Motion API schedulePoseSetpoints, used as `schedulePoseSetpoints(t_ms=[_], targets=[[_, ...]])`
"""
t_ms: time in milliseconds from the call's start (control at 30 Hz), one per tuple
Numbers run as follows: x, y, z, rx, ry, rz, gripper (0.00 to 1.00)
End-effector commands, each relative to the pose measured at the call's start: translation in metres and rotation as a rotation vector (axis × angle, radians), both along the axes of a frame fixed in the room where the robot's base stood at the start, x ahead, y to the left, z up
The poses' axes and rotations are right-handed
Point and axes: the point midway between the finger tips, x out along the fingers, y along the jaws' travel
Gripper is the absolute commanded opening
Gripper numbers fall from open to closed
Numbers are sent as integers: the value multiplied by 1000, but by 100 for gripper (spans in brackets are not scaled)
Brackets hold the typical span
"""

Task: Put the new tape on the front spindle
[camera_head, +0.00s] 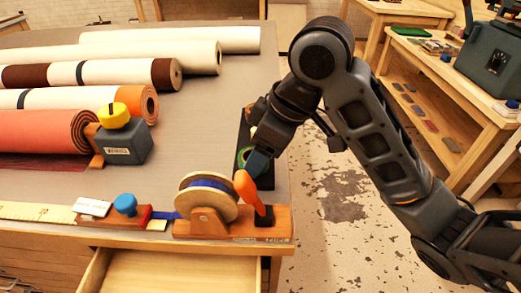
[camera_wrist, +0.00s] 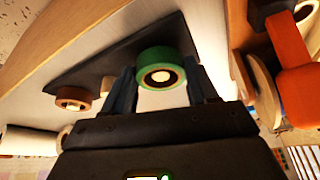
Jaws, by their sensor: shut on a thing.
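The green tape roll (camera_wrist: 168,62) is between my gripper's two fingers (camera_wrist: 162,92) in the wrist view, with its pale core facing the camera. In the head view my gripper (camera_head: 256,164) is over the table's right edge, and a bit of green roll (camera_head: 243,154) shows beside it. I cannot tell whether the roll still touches the dark board behind it. A wooden dispenser (camera_head: 205,222) stands at the front right corner, left of and nearer than my gripper. It carries a spool with blue tape (camera_head: 207,193) and an orange lever (camera_head: 246,187). Its spindle is hidden by the spool.
The dark board (camera_head: 241,137) lies along the table's right edge; a brown roll (camera_wrist: 73,97) is on it. A yellow-knobbed weight (camera_head: 123,140), a blue-knobbed slider (camera_head: 125,206) and several large rolls (camera_head: 150,57) occupy the left. Bare table (camera_head: 205,115) lies between.

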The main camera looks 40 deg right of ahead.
Motion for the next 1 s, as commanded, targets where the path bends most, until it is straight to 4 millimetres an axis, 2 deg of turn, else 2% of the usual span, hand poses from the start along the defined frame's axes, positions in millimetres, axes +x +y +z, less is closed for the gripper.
schedulePoseSetpoints(t_ms=[1000], targets=[[0,0,-8,0,0,-1,28]])
